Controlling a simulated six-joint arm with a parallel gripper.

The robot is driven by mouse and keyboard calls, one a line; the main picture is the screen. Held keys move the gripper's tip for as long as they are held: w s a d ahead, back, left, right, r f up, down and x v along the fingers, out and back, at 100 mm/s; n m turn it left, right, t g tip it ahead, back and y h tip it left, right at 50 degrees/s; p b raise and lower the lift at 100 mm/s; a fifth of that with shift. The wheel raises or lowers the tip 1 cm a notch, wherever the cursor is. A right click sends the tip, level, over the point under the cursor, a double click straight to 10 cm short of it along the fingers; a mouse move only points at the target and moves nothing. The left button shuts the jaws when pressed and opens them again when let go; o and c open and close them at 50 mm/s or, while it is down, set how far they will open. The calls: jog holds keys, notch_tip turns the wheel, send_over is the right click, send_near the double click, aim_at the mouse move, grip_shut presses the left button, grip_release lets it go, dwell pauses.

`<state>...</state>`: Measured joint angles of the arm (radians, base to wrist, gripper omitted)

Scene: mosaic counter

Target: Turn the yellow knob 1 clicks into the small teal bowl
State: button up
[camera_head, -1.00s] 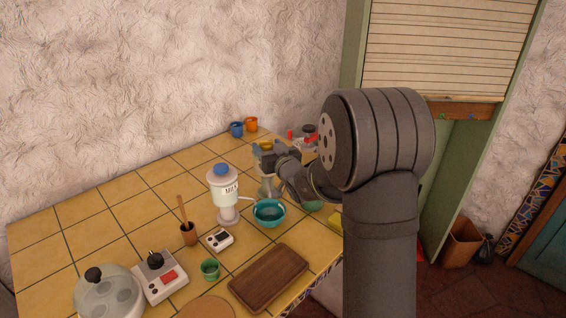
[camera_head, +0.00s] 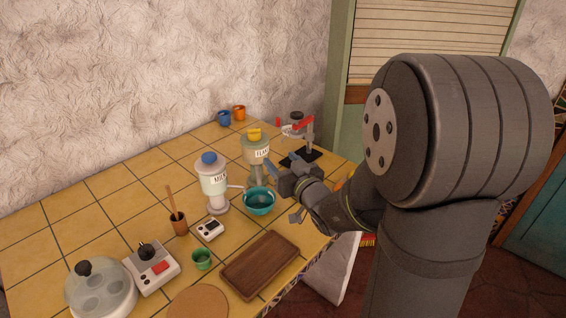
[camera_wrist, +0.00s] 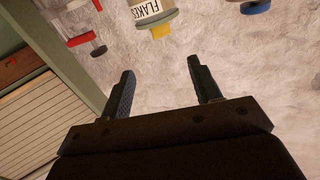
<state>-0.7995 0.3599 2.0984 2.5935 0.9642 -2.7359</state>
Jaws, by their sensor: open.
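The yellow knob (camera_head: 254,134) tops the dispenser labelled FLAKES (camera_head: 256,151), behind and left of my gripper in the head view. In the wrist view, the knob (camera_wrist: 161,32) appears upside down beyond the fingers, roughly between them and apart from them. A teal bowl (camera_head: 258,201) stands on the counter in front of the dispensers. My gripper (camera_wrist: 160,68) is open and empty; in the head view it hovers right of the flakes dispenser and partly hides the counter there.
A milk dispenser with a blue knob (camera_head: 209,158) stands left of the flakes one. A red-handled device on a black base (camera_head: 299,158) stands behind my gripper. A wooden board (camera_head: 260,264) and green cup (camera_head: 202,259) are nearer.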

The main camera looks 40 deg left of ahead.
jog(key=n+g+y, duration=0.1)
jog(key=n+g, duration=0.3)
jog(key=g, duration=0.3)
send_near(257, 135)
jog(key=shift+n, duration=0.3)
jog(key=a, duration=1.2)
jog(key=shift+s+f, duration=0.1)
jog(key=shift+f, duration=0.05)
jog(key=shift+d, duration=0.1)
jog(key=c, duration=1)
jog(key=shift+o, duration=0.2)
jog(key=shift+m+t, duration=0.8)
jog(key=shift+t, duration=0.4)
jog(key=shift+m+t+h, duration=0.5)
jog(key=shift+m+t, duration=1)
jog(key=shift+t, duration=0.8)
